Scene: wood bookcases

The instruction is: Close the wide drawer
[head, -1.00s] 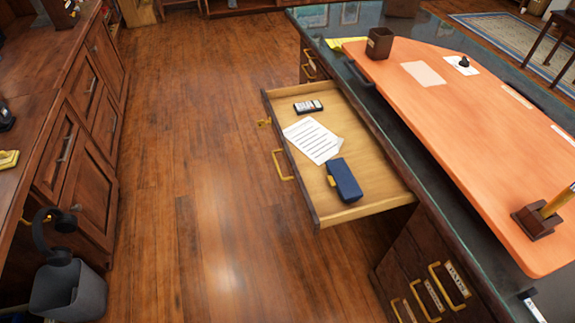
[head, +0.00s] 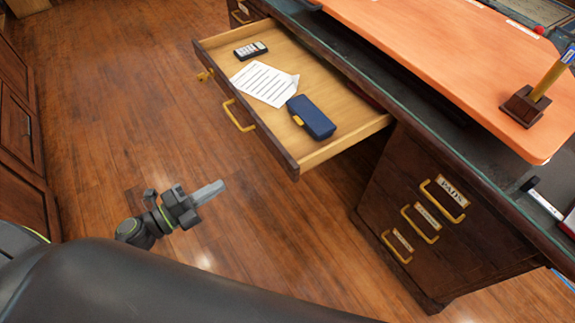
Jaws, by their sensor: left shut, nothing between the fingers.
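The wide drawer (head: 338,142) of the desk is pulled out over the floor. It has brass handles on its dark front, one of them a yellow pull (head: 238,116). Inside lie a calculator-like device (head: 251,50), a printed sheet (head: 265,83) and a blue case (head: 313,117). My left gripper (head: 209,191) is shut and empty, above the floor in front of the drawer, below and left of the drawer's near corner and apart from it. My right gripper is not in view.
The desk (head: 400,90) carries an orange desktop pad (head: 430,60) with a pencil holder (head: 525,105). Small labelled drawers (head: 420,222) with brass handles stand right of the wide drawer. Wood cabinets (head: 22,140) line the left edge. The floor between is clear.

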